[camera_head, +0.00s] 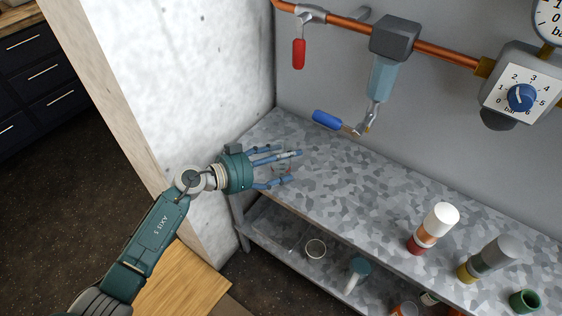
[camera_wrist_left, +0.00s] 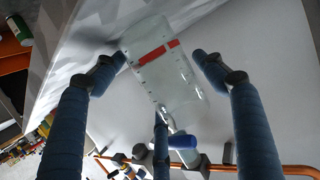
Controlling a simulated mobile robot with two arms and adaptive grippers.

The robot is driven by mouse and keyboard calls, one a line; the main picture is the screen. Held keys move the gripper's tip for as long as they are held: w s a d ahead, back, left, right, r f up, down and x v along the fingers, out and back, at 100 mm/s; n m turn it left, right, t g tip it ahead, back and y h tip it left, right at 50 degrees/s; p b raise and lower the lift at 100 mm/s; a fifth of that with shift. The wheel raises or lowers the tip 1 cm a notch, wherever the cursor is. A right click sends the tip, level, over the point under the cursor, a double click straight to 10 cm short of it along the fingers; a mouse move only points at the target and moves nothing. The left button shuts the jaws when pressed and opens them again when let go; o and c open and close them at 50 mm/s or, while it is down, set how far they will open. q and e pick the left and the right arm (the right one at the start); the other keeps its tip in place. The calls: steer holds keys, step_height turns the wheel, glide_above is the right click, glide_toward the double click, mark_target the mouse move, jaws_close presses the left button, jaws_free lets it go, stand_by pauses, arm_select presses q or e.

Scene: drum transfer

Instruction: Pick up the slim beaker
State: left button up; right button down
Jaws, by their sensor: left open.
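The slim beaker (camera_wrist_left: 172,78) is clear glass with a red band and dark graduation marks. In the left wrist view it lies between the spread blue fingers of my left gripper (camera_wrist_left: 163,75), with gaps visible at its sides. In the head view my left gripper (camera_head: 284,167) is open at the far left end of the grey mottled worktop (camera_head: 345,200). The beaker shows there only faintly, as a clear shape (camera_head: 283,170) between the fingers and partly hidden by them. My right gripper is in neither view.
A lower shelf holds several containers. Copper pipe (camera_head: 445,52) and a blue-handled valve (camera_head: 328,120) are on the wall behind. The middle worktop is clear.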

arm_select(q)
steer(key=c, duration=0.8)
steer(key=shift+c, duration=0.2)
